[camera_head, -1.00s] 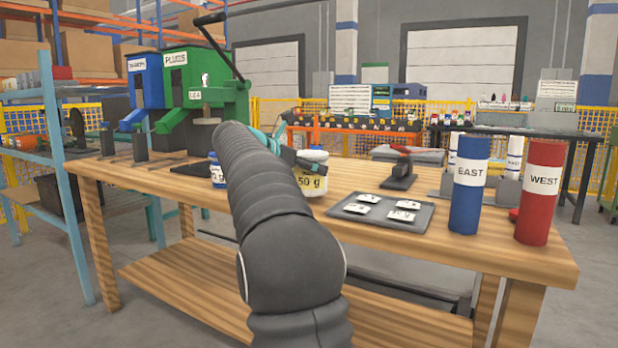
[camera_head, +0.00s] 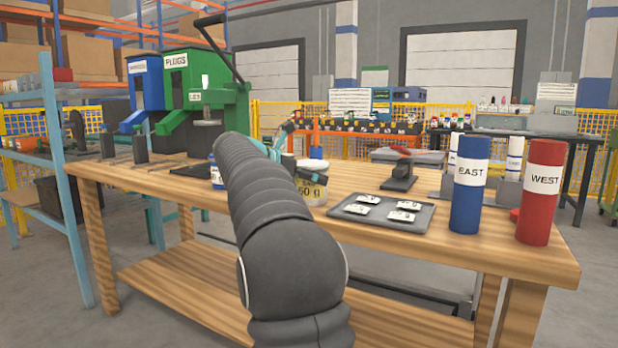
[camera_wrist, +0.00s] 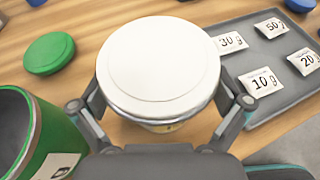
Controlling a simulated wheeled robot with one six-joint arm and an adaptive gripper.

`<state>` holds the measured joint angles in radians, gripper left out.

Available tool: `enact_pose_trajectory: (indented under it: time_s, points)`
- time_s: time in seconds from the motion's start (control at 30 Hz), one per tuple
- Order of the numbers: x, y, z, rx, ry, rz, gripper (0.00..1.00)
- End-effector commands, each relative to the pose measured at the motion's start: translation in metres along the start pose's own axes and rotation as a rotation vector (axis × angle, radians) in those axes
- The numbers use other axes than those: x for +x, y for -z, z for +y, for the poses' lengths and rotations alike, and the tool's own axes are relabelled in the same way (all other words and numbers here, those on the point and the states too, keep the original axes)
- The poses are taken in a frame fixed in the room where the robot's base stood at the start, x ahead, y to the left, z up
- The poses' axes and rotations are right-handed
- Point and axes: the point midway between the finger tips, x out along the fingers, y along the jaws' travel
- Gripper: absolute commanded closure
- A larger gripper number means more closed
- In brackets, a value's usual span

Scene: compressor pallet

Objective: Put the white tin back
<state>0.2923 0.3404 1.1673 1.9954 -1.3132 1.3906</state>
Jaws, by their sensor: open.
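The white tin (camera_wrist: 160,66) fills the middle of the wrist view, with its round white lid facing the camera. My gripper (camera_wrist: 161,104) is open, with one finger on each side of the tin. I cannot tell whether the fingers touch it. In the head view the tin (camera_head: 312,190) is on the wooden bench behind my arm, partly hidden, with a yellowish label showing. My gripper's teal part (camera_head: 268,145) shows just above my arm; its fingers are mostly hidden there.
A grey tray (camera_head: 417,222) with small weight cards lies right of the tin. Blue EAST (camera_head: 468,200) and red WEST (camera_head: 540,205) cylinders stand at the right. In the wrist view, an open green container (camera_wrist: 45,125) and green lid (camera_wrist: 49,53) are at the left.

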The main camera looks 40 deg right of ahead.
Motion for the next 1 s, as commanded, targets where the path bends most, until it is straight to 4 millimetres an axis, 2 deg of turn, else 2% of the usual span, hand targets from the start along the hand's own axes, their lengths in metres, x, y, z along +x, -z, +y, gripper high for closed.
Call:
enact_pose_trajectory:
  time_s: [0.07, 0.17, 0.5, 0.7, 1.0]
  points:
    - [-0.002, -0.006, 0.0, 0.001, 0.0, 0.0, 0.0]
    - [-0.014, -0.004, 0.001, 0.0, -0.002, 0.0, 0.0]
    - [-0.081, -0.004, 0.001, -0.001, -0.004, -0.001, 0.0]
    - [-0.11, -0.004, 0.001, 0.0, -0.003, -0.001, 0.0]
    - [-0.122, -0.003, 0.0, 0.0, 0.0, 0.0, 0.0]
